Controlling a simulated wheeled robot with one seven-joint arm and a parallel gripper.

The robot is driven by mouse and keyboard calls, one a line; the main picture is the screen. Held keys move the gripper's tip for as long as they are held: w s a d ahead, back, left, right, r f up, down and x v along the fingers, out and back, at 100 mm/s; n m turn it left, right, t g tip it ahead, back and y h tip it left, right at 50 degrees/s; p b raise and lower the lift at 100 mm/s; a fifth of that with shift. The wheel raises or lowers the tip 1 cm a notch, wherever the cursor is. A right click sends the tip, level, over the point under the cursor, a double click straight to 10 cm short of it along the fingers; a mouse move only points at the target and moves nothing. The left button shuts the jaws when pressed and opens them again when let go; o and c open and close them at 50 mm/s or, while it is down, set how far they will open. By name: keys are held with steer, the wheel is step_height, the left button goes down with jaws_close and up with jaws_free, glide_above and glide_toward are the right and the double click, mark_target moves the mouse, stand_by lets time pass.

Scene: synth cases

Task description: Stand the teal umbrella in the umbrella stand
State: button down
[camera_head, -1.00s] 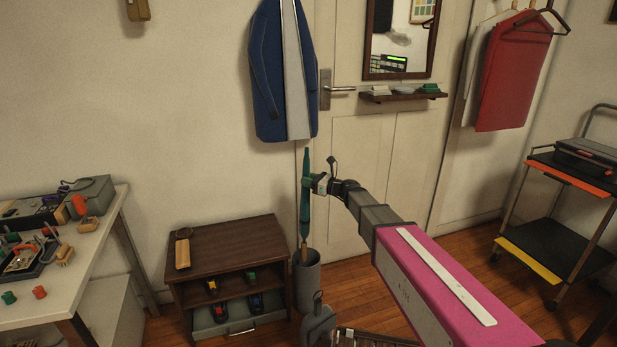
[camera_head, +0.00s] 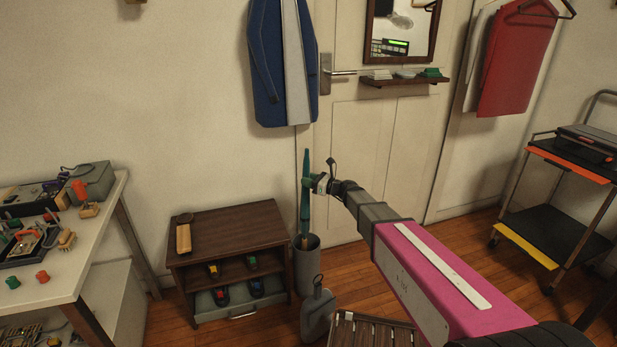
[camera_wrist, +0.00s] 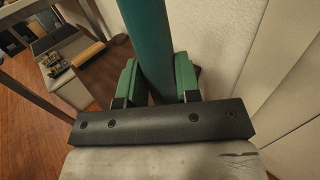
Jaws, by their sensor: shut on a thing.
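The teal umbrella (camera_head: 305,205) is upright in the head view, above the grey cylindrical umbrella stand (camera_head: 307,265). Its lower tip overlaps the stand's mouth in the picture; I cannot tell how far inside it is. My gripper (camera_head: 313,184) is shut on the umbrella around its middle. In the wrist view the umbrella (camera_wrist: 150,45) passes between the two green fingers of my gripper (camera_wrist: 158,80). The stand is not clearly seen in the wrist view.
A dark wooden shoe cabinet (camera_head: 228,232) stands left of the umbrella stand. A blue garment (camera_head: 268,65) hangs above. Floor is open toward the trolley (camera_head: 552,232).

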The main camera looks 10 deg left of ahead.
step_height(320, 180, down, 9)
stand_by(1.1)
steer(key=c, duration=0.7)
jaws_free()
steer(key=shift+c, duration=0.2)
steer(key=shift+d, duration=0.1)
